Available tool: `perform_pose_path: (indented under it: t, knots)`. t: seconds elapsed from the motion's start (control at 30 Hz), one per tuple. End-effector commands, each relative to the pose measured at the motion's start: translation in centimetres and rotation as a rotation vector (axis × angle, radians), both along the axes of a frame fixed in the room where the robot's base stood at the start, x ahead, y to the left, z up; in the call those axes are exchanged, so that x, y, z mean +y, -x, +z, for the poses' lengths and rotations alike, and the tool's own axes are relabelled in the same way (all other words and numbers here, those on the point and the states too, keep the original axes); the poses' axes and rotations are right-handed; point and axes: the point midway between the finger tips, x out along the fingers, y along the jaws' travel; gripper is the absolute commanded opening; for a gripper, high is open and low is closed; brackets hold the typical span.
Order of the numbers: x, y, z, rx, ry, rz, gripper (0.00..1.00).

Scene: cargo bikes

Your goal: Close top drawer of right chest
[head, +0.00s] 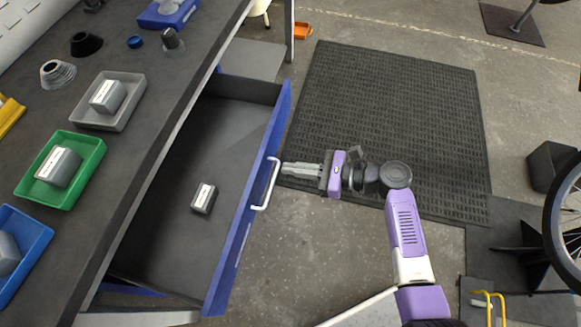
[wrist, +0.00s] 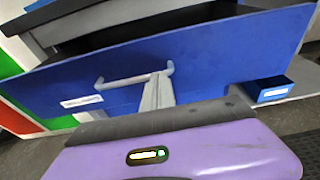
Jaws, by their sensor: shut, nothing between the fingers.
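The top drawer (head: 232,215) has a blue front and is pulled well out from under the dark bench. A small grey box with a white label (head: 203,198) lies inside it. The drawer's pale bar handle (head: 268,184) is on the outer face; it also shows in the wrist view (wrist: 120,82). My gripper (head: 284,168) is shut and empty, its fingertips close to the handle near its far end. In the wrist view my fingers (wrist: 158,92) point at the blue front near the right end of the handle. I cannot tell whether they touch it.
The dark bench top (head: 100,190) holds grey, green and blue trays with small boxes. A black floor mat (head: 390,110) lies beyond my arm. A bike wheel (head: 566,225) stands at the right edge. A blue bin (wrist: 268,90) shows right of the drawer in the wrist view.

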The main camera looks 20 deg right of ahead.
Motion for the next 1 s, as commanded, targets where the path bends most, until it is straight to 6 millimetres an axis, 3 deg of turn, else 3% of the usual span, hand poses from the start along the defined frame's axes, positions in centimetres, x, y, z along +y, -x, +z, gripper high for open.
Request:
perform_pose_path:
  t: [0.67,0.87,1.0]
  knots:
    - [1.2,-0.9,-0.1,0.000,0.000,0.001,0.00]
    - [3.7,-2.8,0.0,0.000,0.000,0.003,0.00]
    - [6.5,-4.9,0.1,-0.001,0.000,0.005,0.00]
